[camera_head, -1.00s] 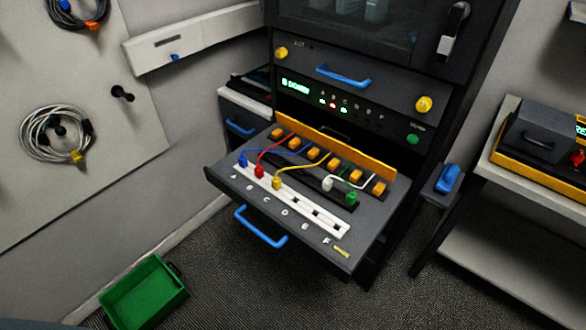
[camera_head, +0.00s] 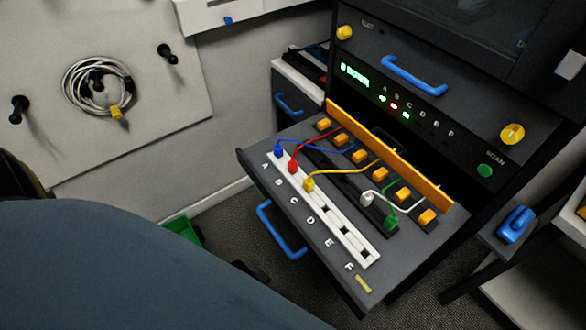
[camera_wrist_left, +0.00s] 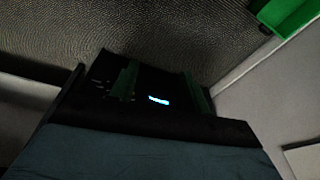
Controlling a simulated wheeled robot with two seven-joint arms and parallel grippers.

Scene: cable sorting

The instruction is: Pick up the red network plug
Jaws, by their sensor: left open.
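The red network plug (camera_head: 292,167) stands upright in the white socket strip (camera_head: 340,236) on the pulled-out drawer, near label B. A red cable runs from it to the back of the drawer. The blue plug (camera_head: 278,151) is on its left and the yellow plug (camera_head: 308,182) on its right. My left arm fills the lower left of the head view. In the left wrist view my left gripper (camera_wrist_left: 160,88) is open and empty, with its fingers over the carpet. The plug does not show there. My right gripper is not in view.
A white plug (camera_head: 367,198) and a green plug (camera_head: 391,222) stand behind the strip. A blue drawer handle (camera_head: 280,232) juts out in front. An orange bar (camera_head: 390,152) edges the drawer's back. A green bin (camera_head: 184,229) is partly hidden by my arm.

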